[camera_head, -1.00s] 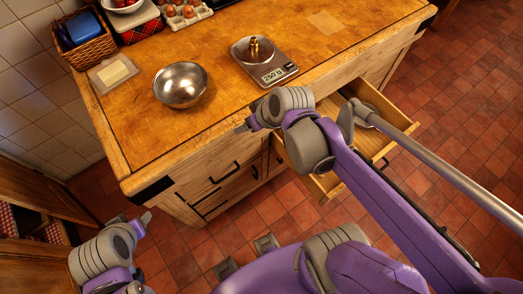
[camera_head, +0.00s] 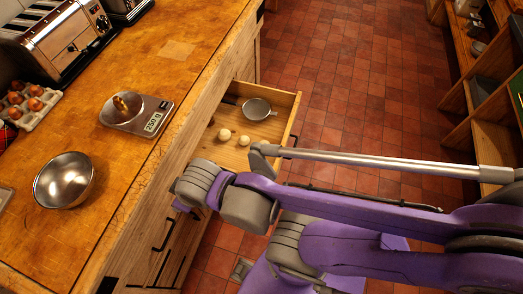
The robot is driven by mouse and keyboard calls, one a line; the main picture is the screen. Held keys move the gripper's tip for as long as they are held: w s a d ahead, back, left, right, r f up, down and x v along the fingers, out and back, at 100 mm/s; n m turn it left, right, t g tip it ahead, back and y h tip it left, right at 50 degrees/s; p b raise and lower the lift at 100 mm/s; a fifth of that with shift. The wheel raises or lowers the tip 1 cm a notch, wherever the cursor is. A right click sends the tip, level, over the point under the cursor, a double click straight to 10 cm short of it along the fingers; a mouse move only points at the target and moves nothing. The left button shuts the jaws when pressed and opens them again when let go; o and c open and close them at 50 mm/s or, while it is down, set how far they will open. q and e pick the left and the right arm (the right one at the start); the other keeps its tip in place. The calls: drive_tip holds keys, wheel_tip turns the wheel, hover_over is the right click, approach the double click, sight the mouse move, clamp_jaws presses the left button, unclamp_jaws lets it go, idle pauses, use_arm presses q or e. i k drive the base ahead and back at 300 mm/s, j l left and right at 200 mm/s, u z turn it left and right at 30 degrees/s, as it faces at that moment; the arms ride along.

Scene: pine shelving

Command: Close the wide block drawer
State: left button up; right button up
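The wide drawer (camera_head: 283,119) of the wooden block stands pulled out on the block's right side. Inside it lie a round grey metal utensil (camera_head: 256,109) and pale round balls (camera_head: 225,134). My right arm reaches in from the right, and its links cover the near part of the drawer. The end of this arm is close to the block's front face, left of the drawer. Its fingers are hidden or too unclear to tell their state. My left gripper is out of the picture.
On the block top (camera_head: 120,185) are a steel bowl (camera_head: 64,180), a kitchen scale (camera_head: 136,116) with a brass-coloured item, an egg tray (camera_head: 28,104) and a toaster (camera_head: 60,38). Open shelving (camera_head: 485,85) stands at the right. The tiled floor (camera_head: 345,90) between is clear.

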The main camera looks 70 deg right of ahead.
sight(277, 130)
drive_tip(key=z, duration=1.15)
drive_tip(key=k+z, duration=0.1)
drive_tip(key=z, duration=0.3)
drive_tip(key=k+z, duration=0.15)
drive_tip(key=z, duration=0.25)
drive_tip(key=k+l+z, duration=0.1)
drive_tip(key=z, duration=0.3)
drive_tip(key=k+l, duration=0.25)
drive_tip(key=i+l, duration=0.15)
drive_tip(key=i, duration=0.2)
drive_tip(key=i+l+u, duration=0.1)
drive_tip(key=i, duration=0.25)
